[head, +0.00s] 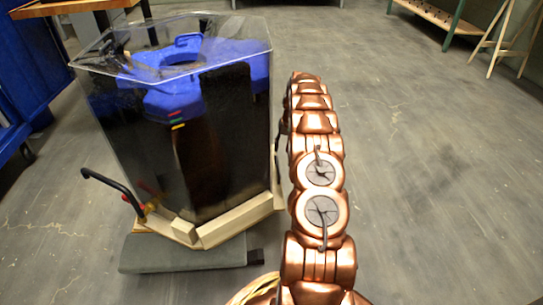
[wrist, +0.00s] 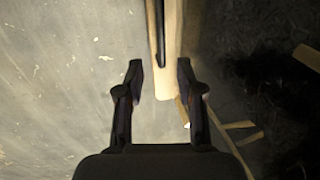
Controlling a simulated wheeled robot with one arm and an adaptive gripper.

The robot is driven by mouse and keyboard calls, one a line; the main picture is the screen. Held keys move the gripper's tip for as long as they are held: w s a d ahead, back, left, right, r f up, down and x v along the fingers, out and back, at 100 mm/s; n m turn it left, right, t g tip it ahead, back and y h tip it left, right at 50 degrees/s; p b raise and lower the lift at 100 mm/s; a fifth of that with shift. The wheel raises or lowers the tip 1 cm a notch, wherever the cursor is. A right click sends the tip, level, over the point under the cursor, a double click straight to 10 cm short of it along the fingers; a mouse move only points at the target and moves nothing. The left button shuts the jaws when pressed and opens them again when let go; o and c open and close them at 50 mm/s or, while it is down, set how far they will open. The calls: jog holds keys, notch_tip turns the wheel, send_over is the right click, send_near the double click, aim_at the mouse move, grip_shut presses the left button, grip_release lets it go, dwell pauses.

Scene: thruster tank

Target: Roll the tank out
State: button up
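The tank (head: 190,135) is a clear many-sided container with dark contents and a blue part (head: 180,85) inside. It stands upright at left in the head view on a pale wooden base (head: 225,225). A black bar handle (head: 112,187) sticks out at the base's left side. My copper arm runs along the tank's right side, and its end is hidden in the head view. In the wrist view my gripper (wrist: 160,66) is open, its fingers apart on either side of a wooden strip (wrist: 171,60) with a thin black bar (wrist: 159,30) over it. I cannot tell whether they touch.
A grey slab-like shape (head: 185,254) lies below the wooden base at the front. Blue cabinets (head: 35,70) stand close at the left. A wooden bench (head: 435,18) and a trestle (head: 505,40) are at the back right. The floor at right is clear.

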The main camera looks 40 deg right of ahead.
aim_at(277, 163)
jog(key=f+b, duration=0.1)
jog(key=f, duration=0.1)
jog(key=f+b, duration=0.1)
jog(key=f, duration=0.2)
jog(key=w+a+f+b, duration=0.1)
jog(key=f, duration=0.1)
jog(key=shift+a+f, duration=0.1)
jog(key=shift+f, duration=0.05)
grip_shut()
dwell(0.6)
